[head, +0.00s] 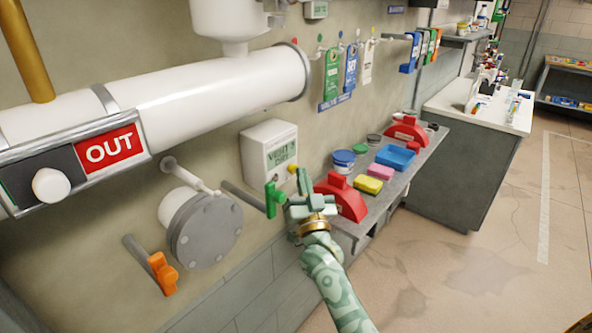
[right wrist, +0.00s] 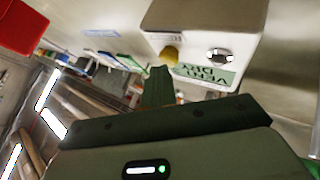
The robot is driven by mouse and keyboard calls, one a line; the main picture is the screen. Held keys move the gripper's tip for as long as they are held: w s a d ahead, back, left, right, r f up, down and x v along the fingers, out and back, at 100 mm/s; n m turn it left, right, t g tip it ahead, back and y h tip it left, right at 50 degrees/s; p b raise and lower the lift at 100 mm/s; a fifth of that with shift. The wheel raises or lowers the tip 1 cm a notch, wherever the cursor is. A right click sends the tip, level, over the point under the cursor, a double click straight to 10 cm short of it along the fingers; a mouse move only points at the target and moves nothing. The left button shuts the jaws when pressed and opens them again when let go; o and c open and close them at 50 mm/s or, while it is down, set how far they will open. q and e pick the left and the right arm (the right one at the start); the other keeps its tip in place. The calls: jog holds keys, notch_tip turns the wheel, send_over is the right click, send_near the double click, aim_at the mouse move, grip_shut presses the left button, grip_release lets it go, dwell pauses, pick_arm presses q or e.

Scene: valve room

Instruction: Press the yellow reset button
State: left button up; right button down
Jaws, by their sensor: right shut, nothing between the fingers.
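In the right wrist view the yellow button (right wrist: 170,55) shows beside a round silver part on the white box (right wrist: 205,22). My right gripper (head: 304,180) is shut and empty, with its fingers pointing up just right of the button. In the right wrist view its green fingertips (right wrist: 158,84) end very close to the button; I cannot tell whether they touch. My left gripper is not in view.
A green valve handle (head: 272,199) is just left of my right gripper. A red arched part (head: 342,198) stands close on its right, on a grey shelf (head: 411,166) with sponges, a blue tray and tins. An orange handle (head: 162,273) and a round flange (head: 205,231) are lower left.

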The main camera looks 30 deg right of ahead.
jog(key=shift+s+d+p, duration=0.25)
jog(key=shift+s+p, duration=0.2)
jog(key=shift+s, duration=0.25)
jog(key=s+p, duration=0.1)
jog(key=s+d+p, duration=0.1)
jog(key=s, duration=0.1)
jog(key=s+d+p, duration=0.1)
jog(key=shift+s, duration=0.3)
